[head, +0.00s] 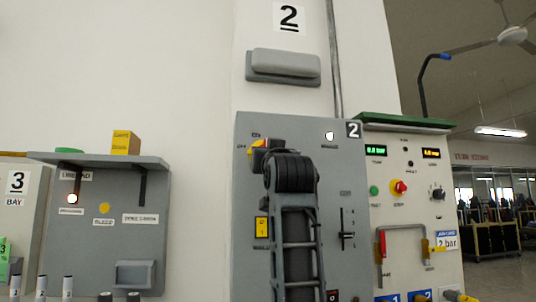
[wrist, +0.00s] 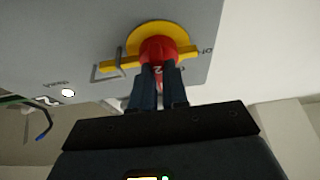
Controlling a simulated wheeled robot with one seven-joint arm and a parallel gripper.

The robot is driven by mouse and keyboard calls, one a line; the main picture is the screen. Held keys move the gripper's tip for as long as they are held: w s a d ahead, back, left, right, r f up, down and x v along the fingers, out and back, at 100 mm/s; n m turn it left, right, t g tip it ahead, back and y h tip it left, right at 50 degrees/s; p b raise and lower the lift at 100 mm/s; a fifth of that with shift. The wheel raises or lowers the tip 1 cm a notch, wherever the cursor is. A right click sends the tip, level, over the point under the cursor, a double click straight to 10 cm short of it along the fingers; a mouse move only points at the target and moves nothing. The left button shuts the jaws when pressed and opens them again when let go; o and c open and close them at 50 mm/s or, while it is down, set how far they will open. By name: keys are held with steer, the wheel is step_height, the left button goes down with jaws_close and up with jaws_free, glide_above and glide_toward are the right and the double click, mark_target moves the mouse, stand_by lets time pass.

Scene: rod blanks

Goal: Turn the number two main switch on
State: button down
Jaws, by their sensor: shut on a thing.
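The number two main switch (head: 257,149) is a red knob on a yellow plate, at the upper left of the grey panel marked 2 (head: 353,130) in the head view. ON is printed above it and OFF to its left. My gripper (head: 268,152) is in front of it and hides much of the knob. In the wrist view the red knob (wrist: 158,48) sits on a yellow disc with a yellow bar across it. My gripper's two dark fingers (wrist: 160,72) are shut on the knob. The knob's exact turn is hard to tell.
A lit white lamp (head: 329,135) is on the same panel. To the right stands a pale cabinet (head: 385,220) with knobs and a red handle. To the left, a grey shelf unit (head: 100,160) carries a yellow box (head: 126,142). My arm covers the panel's middle.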

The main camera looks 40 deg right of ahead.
steer(key=shift+f, duration=0.15)
steer(key=c, duration=1.1)
jaws_free()
steer(key=shift+c, duration=0.2)
steer(key=v, duration=0.7)
steer(key=shift+s+a+b, duration=0.25)
steer(key=shift+s+b, duration=0.05)
